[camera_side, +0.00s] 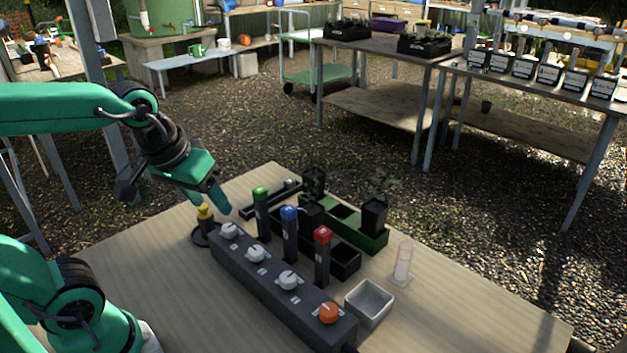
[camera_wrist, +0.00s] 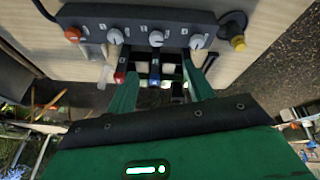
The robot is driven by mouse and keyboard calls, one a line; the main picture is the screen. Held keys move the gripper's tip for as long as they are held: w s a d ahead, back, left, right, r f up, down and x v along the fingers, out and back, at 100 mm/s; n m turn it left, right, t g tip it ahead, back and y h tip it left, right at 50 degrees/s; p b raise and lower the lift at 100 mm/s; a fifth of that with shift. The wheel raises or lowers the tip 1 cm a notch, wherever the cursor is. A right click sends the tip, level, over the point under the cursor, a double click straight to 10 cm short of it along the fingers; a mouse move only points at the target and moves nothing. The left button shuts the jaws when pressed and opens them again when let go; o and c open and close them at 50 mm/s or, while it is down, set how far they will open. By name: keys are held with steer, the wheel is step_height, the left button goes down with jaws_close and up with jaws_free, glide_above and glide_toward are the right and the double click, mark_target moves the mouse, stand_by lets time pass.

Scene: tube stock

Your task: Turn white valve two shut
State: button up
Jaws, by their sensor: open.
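A dark grey valve block (camera_side: 255,283) on the wooden table carries three white knobs and one orange knob (camera_side: 329,312) in a row. The white knobs are the far one (camera_side: 229,229), the middle one (camera_side: 257,254) and the one beside the orange (camera_side: 288,279). The number labels are too small to read, so I cannot tell which is valve two. My gripper (camera_side: 224,206) is open and empty, above the far end of the block. In the wrist view its fingers (camera_wrist: 161,64) are spread, with the middle white knob (camera_wrist: 156,38) beyond the gap. It touches no knob.
Green-, blue- and red-topped posts (camera_side: 290,234) stand close behind the block. A yellow-topped piece (camera_side: 205,214) stands at its far end. A white square dish (camera_side: 369,303) and a clear tube (camera_side: 403,262) stand to the right. The table's front left is clear.

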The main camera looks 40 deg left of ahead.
mark_target(255, 249)
steer(key=shift+w+d+f+n+g, duration=0.15)
steer(key=shift+w+f+n+g, duration=0.6)
steer(key=shift+w+f+n, duration=0.95)
steer(key=shift+w+d+f+n+g, duration=0.1)
steer(key=shift+w+f+n+g, duration=0.7)
steer(key=shift+n, duration=1.65)
steer(key=shift+w+d+f+n+g, duration=0.15)
steer(key=shift+w+f+n+g, duration=0.5)
steer(key=shift+w+f+n, duration=1.1)
steer(key=shift+s+r+n, duration=0.3)
steer(key=shift+r, duration=0.05)
steer(key=shift+f, duration=3.8)
steer(key=c, duration=1)
